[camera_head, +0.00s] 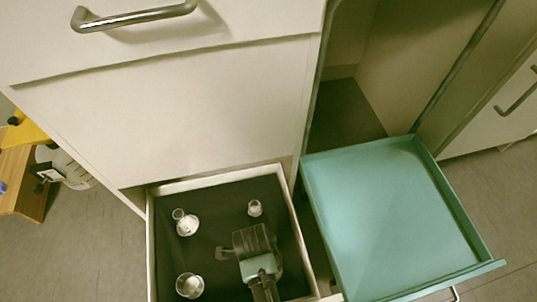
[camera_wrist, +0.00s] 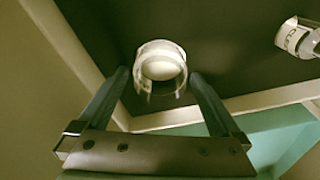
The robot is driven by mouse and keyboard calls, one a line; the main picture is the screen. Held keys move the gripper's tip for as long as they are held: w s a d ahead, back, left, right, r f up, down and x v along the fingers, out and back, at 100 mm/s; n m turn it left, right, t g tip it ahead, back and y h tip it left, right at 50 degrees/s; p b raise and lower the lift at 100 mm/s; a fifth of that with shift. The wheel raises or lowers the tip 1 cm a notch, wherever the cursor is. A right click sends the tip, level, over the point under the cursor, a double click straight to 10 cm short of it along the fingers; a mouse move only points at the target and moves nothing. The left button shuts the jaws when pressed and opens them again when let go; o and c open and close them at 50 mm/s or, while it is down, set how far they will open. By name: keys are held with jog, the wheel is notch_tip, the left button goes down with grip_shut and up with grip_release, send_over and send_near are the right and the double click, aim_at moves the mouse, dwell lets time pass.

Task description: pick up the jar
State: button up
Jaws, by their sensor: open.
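In the wrist view, a clear round jar (camera_wrist: 160,68) with a white filling or label sits on the dark drawer floor. My gripper (camera_wrist: 160,75) is open, with one finger on each side of this jar; I cannot tell whether they touch it. A second clear jar (camera_wrist: 298,37) with lettering is partly cut off at right. In the head view, my gripper (camera_head: 250,256) is over the open drawer. Small clear jars stand there at back right (camera_head: 255,208), back left (camera_head: 187,226) and front left (camera_head: 190,285). My gripper hides part of the drawer floor.
The pale drawer wall (camera_head: 152,255) surrounds the jars. A teal open drawer (camera_head: 395,220), empty, stands out at right. A cabinet front with a metal handle (camera_head: 133,17) rises behind. A wooden stool (camera_head: 20,180) is at far left.

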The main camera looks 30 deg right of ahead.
jog(key=shift+f, duration=0.5)
jog(key=shift+r, duration=0.1)
jog(key=shift+c, duration=0.3)
jog(key=c, duration=1.1)
jog(key=shift+c, duration=0.2)
jog(key=shift+r, duration=0.1)
